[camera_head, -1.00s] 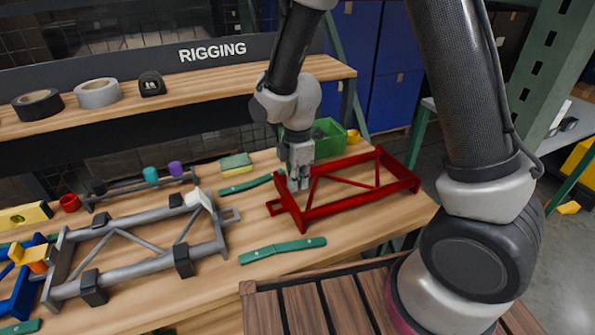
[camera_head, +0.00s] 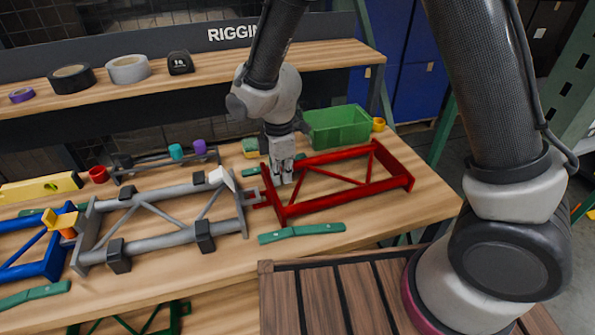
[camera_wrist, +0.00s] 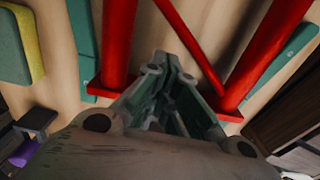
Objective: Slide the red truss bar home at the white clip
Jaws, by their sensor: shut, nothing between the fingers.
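The red truss bar (camera_head: 345,197) lies on the bench, right of the grey truss (camera_head: 155,243). Its left end tab is at the grey truss's right end bracket and appears to meet it; the exact fit is too small to tell. The white clip (camera_head: 224,179) stands tilted up on that end of the grey truss. My gripper (camera_head: 283,178) is shut and empty, pointing down just inside the red bar's left end piece. In the wrist view, my gripper (camera_wrist: 172,65) sits between the red rails (camera_wrist: 118,45), close to the end piece; contact is unclear.
Green flat bars (camera_head: 302,233) lie in front of and behind the red bar. A green bin (camera_head: 338,128) and a sponge (camera_head: 250,147) are behind. A blue truss (camera_head: 45,262) adjoins the grey one at left.

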